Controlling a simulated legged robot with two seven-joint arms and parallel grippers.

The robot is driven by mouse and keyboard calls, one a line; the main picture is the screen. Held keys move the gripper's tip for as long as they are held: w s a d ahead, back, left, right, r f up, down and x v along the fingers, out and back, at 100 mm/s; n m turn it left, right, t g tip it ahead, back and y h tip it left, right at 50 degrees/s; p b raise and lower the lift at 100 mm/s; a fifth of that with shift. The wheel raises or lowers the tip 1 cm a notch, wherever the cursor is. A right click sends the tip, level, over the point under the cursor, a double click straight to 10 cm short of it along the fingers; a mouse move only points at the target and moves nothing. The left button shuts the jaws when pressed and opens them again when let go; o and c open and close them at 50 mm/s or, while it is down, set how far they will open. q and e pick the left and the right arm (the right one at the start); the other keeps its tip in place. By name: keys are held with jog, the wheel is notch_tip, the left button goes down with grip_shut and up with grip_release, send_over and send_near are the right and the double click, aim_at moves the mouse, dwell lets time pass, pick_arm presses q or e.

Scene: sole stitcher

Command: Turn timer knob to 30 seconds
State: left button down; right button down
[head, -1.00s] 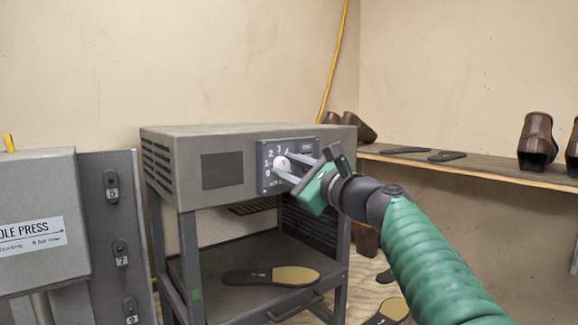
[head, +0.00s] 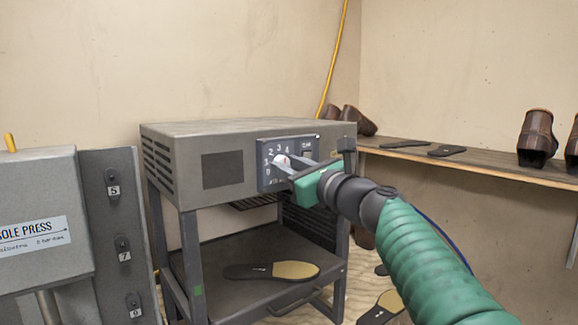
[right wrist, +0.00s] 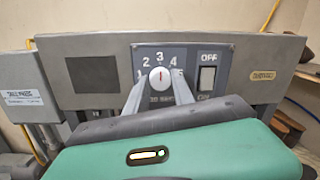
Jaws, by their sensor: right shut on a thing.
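The timer knob (head: 281,161) is small, round and white with a red mark, on the dark control panel (head: 265,181) of the grey machine. In the right wrist view the knob (right wrist: 159,76) sits below the digit 3 on a numbered dial, and its red mark points up, roughly toward the 3. My right gripper (head: 285,166) reaches in from the right and is shut on the knob, one finger on each side. The fingers (right wrist: 159,82) hide part of the dial's lower lettering. My left gripper is not in view.
An on/off switch (right wrist: 207,77) is just right of the dial. A shoe sole (head: 255,272) lies on the machine's lower shelf. The sole press (head: 40,195) stands at left. A wooden shelf (head: 480,167) with shoes is at right.

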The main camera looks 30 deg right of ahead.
jog(key=shift+w+f, duration=0.15)
jog(key=shift+f, duration=0.25)
jog(key=c, duration=1.4)
grip_release()
jog(key=shift+o, duration=1.6)
jog(key=shift+w+d+r, duration=0.1)
jog(key=s+f+b, duration=0.1)
jog(key=s+b, duration=0.8)
jog(key=s, duration=0.7)
jog(key=shift+s+d+f, duration=0.2)
jog(key=shift+d+f, duration=0.05)
